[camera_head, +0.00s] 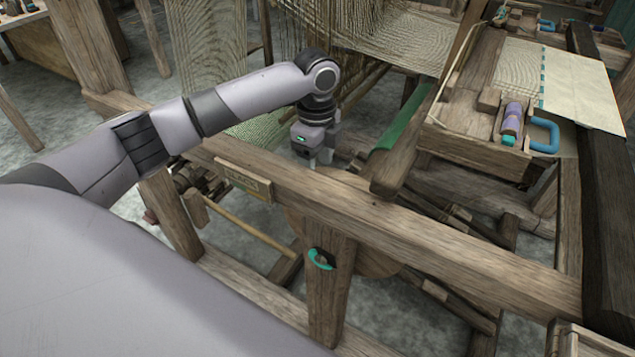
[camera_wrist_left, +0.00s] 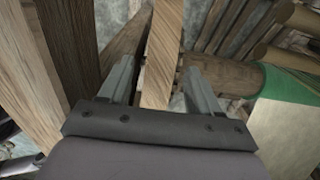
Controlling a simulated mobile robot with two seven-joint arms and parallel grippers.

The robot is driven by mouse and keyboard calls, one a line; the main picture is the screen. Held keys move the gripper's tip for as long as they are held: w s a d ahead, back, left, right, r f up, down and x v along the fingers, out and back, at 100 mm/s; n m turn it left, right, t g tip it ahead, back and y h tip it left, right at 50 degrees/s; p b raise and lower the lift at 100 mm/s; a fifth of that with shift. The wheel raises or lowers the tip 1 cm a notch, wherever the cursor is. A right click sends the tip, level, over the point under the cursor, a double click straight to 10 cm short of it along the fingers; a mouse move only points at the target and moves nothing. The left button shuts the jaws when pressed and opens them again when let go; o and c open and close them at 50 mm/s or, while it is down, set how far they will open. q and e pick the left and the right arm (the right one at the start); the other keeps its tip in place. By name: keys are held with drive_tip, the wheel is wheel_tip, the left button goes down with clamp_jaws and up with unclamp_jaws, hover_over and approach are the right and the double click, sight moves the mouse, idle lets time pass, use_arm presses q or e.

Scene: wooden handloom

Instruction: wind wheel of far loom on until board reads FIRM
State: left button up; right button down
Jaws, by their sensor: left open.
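My left gripper (camera_head: 316,160) points down just behind the loom's front beam. In the left wrist view its two fingers (camera_wrist_left: 160,85) are apart, with a pale wooden bar (camera_wrist_left: 163,45) between them. Gaps show on both sides of the bar, so the fingers do not close on it. Whether this bar belongs to the wheel I cannot tell. A round wooden disc (camera_head: 372,262), perhaps the wheel, shows partly behind the post below the beam; the beam and post hide much of it. A small board (camera_head: 243,180) is fixed to the beam; its lettering is too small to read.
The front beam (camera_head: 430,235) runs across below my gripper. A teal catch or handle (camera_head: 321,259) sits on the post. A green roller (camera_head: 403,120) lies right of my gripper. At right, a wooden tray (camera_head: 470,150) has a purple spool (camera_head: 513,118) and blue handle (camera_head: 543,136).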

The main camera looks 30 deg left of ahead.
use_arm(q)
wheel_tip(320, 180, down, 6)
drive_tip(key=shift+r, duration=0.15)
clamp_jaws()
drive_tip(key=shift+a+h+p, duration=0.3)
drive_tip(key=shift+a+f+h+p, duration=0.35)
drive_tip(key=shift+a+f+h, duration=0.3)
drive_tip(key=shift+f+h, duration=0.15)
drive_tip(key=shift+a+f+h+b, duration=0.3)
drive_tip(key=shift+a+f+h, duration=0.1)
drive_tip(key=shift+f+h, duration=0.1)
drive_tip(key=shift+a, duration=0.1)
